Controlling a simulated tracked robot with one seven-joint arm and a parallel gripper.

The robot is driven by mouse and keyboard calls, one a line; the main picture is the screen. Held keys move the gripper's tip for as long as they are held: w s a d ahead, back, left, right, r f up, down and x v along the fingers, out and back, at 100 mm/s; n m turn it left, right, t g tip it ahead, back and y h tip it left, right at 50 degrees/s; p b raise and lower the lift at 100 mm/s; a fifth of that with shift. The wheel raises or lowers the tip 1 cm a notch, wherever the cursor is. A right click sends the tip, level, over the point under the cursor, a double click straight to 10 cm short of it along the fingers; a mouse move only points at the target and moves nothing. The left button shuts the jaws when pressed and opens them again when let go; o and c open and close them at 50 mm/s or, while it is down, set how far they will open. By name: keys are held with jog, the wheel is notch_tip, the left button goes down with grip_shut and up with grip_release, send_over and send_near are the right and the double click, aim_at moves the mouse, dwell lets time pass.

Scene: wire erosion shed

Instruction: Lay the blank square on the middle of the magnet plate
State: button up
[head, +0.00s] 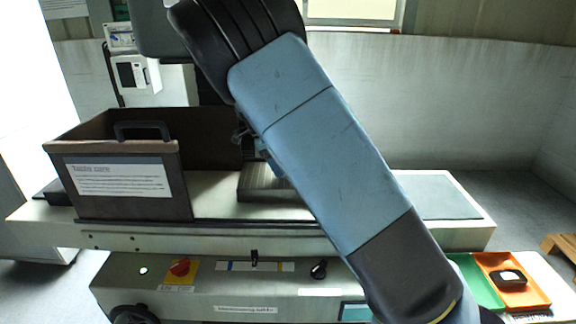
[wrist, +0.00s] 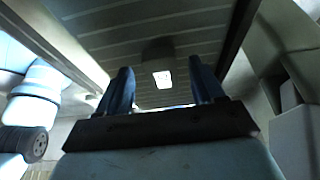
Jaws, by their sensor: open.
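The magnet plate (head: 262,184) is a dark, finely striped block on the pale machine bed, right of the brown box. My arm crosses in front of it and hides its right part. A small dark block (head: 509,278) with a lighter top lies in the orange tray at the right; it may be the blank, but I cannot tell for sure. My gripper (wrist: 162,88) shows in the wrist view with its two fingers wide apart and nothing between them. It points up at the ceiling.
A brown open box (head: 124,190) with a handle and label stands left on the bed. A green tray (head: 480,288) adjoins the orange tray (head: 531,296). A control panel with a red knob (head: 180,268) runs along the front. A dark flat area (head: 440,199) lies clear right of my arm.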

jog(key=a, duration=0.9)
jog(key=shift+w+a, duration=0.2)
jog(key=shift+a, duration=0.05)
dwell(1.8)
